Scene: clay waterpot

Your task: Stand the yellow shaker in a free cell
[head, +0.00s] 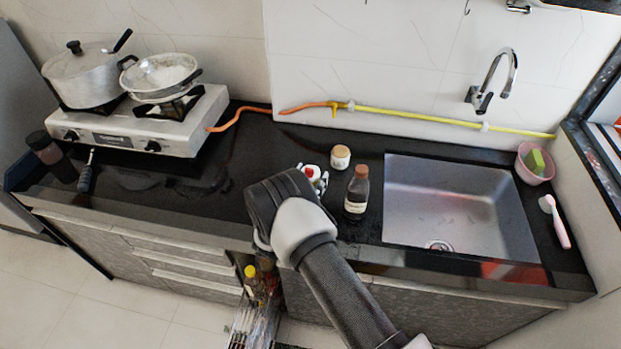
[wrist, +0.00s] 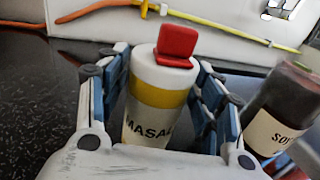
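The yellow shaker (wrist: 157,95) is a white cylinder with a yellow band, a "MASALA" label and a raised red flip lid. It stands on the counter between my gripper's fingers (wrist: 160,85), with narrow gaps seeming to show at its sides. My gripper looks open around it. In the head view my gripper (head: 315,180) reaches over the counter, and only the shaker's top (head: 311,172) shows beyond it. A pull-out rack (head: 245,325) sits below the counter front with a yellow-capped bottle in it. Its cells are mostly hidden and cannot be made out.
A dark soy bottle (head: 356,190) stands close right of my gripper, also in the wrist view (wrist: 285,110). A small jar (head: 340,158) stands behind. The sink (head: 455,205) lies right, the stove (head: 145,120) left. The counter between stove and gripper is mostly clear.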

